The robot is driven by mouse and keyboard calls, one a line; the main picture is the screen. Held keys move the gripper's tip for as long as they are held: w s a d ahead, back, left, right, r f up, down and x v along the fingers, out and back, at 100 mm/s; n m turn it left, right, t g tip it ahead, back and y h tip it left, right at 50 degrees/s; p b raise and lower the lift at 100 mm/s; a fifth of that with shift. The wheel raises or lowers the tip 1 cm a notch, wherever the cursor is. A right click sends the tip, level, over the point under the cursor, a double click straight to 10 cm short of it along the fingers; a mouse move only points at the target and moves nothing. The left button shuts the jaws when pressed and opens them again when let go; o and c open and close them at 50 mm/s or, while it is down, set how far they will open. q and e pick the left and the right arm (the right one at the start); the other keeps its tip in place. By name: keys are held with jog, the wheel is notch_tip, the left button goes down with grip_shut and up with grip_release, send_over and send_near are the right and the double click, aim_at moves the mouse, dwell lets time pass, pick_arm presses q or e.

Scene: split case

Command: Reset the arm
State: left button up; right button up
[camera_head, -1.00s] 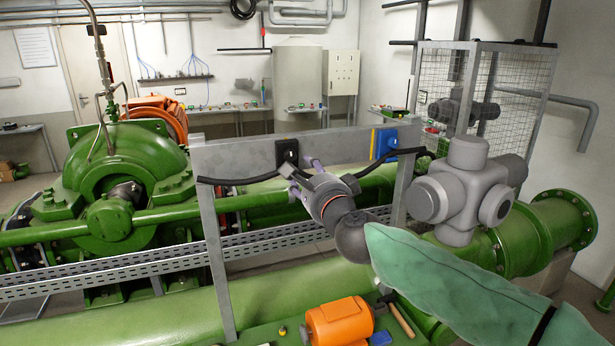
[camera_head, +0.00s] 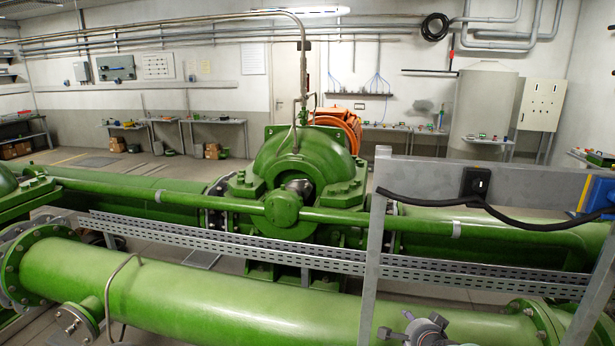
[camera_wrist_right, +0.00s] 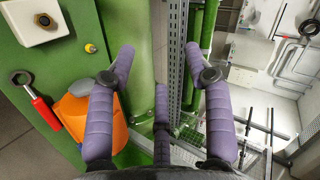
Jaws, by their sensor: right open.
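My right gripper (camera_head: 398,325) shows at the bottom edge of the head view, in front of the large green pipe (camera_head: 230,283); most of its arm is out of the picture. In the right wrist view its purple fingers (camera_wrist_right: 160,62) are spread apart with nothing between them, so it is open and empty. The grey panel (camera_head: 415,176) with a black box (camera_head: 475,183) and a black cable stands above and behind the gripper, apart from it. My left gripper is in neither view.
The panel's post (camera_head: 372,268) rises close to the gripper. A perforated tray (camera_head: 215,242) runs behind the pipe. In the wrist view, a green bench (camera_wrist_right: 50,75) holds an orange object (camera_wrist_right: 75,112), a red-handled wrench (camera_wrist_right: 46,113) and a white block (camera_wrist_right: 32,20).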

jog(key=s+a+f+n+g+y, duration=0.1)
jog(key=s+a+f+n+g, duration=0.15)
jog(key=f, duration=0.65)
jog(key=s+a+f+n+g+b, duration=0.1)
jog(key=s+a+f+n, duration=0.2)
jog(key=f, duration=0.5)
jog(key=s+a+f+n+g+y, duration=0.1)
jog(key=s+a+f+g, duration=0.15)
jog(key=s+f, duration=0.45)
jog(key=s+a+f+n+g+y, duration=0.1)
jog(key=s+a+f, duration=0.2)
jog(key=s+f, duration=0.2)
jog(key=s+a+f+n+g+b, duration=0.1)
jog(key=s+a+f+n+g, duration=0.1)
jog(key=s+f, duration=0.3)
jog(key=s+a+f+n+g+y, duration=0.1)
jog(key=s+a+f+n+g, duration=0.1)
jog(key=s+f, duration=0.4)
jog(key=shift+s+a+y, duration=0.3)
jog(key=shift+s+a, duration=0.6)
jog(key=shift+s, duration=0.15)
jog(key=shift+f, duration=0.1)
jog(key=shift+c, duration=1.3)
jog(key=shift+d, duration=0.1)
